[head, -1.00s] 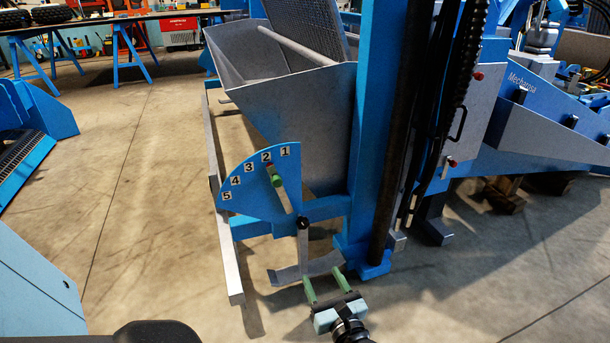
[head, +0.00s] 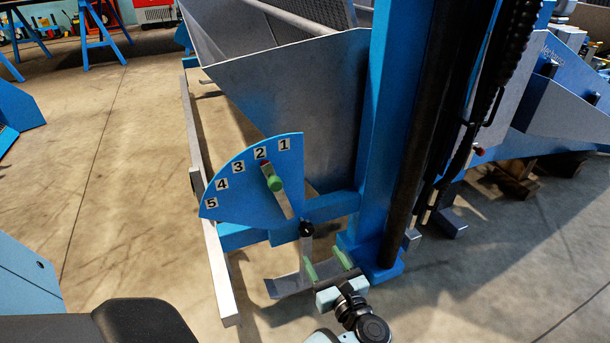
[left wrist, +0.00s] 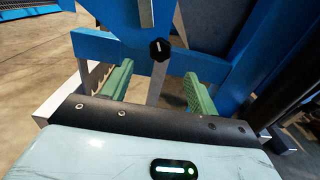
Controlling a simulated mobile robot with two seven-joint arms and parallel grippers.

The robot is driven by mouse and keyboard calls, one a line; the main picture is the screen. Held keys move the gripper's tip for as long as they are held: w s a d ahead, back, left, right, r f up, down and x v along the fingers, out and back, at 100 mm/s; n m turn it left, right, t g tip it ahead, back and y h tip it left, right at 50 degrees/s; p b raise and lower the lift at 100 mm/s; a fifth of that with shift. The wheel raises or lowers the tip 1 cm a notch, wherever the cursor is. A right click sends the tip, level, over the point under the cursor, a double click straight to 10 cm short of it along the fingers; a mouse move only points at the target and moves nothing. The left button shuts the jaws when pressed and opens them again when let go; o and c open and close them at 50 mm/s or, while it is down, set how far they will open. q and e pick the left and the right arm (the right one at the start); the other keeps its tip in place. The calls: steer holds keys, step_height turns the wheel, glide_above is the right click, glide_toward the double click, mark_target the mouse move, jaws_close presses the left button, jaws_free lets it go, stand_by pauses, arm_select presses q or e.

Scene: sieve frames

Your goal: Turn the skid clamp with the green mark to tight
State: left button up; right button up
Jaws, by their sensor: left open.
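A black round knob (head: 306,229) with a pale line on its face sits at the top of the upright post of a grey metal skid (head: 290,286). It also shows in the left wrist view (left wrist: 159,50), where no green mark is visible on it. I cannot tell if it is tight. My left gripper (head: 327,264) is open and empty, in front of and below the knob in the head view. In the left wrist view its green fingers (left wrist: 158,76) lie either side of the post, with the knob beyond their tips. My right gripper is not in view.
A blue column (head: 372,130) stands close on the right. A grey hopper (head: 295,100) is behind. Open floor (head: 120,200) lies left.

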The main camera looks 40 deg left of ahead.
mark_target(308, 232)
arm_select(q)
steer(key=shift+w+a, duration=0.15)
steer(key=shift+a, duration=0.05)
steer(key=b+x, duration=0.1)
steer(key=x, duration=0.5)
steer(key=shift+w+a+b, duration=0.1)
steer(key=shift+a+b, duration=0.1)
steer(key=shift+b, duration=0.2)
steer(key=shift+w+a, duration=0.25)
steer(key=shift+a, duration=0.35)
steer(key=shift+c, duration=0.3)
steer(key=c, duration=0.9)
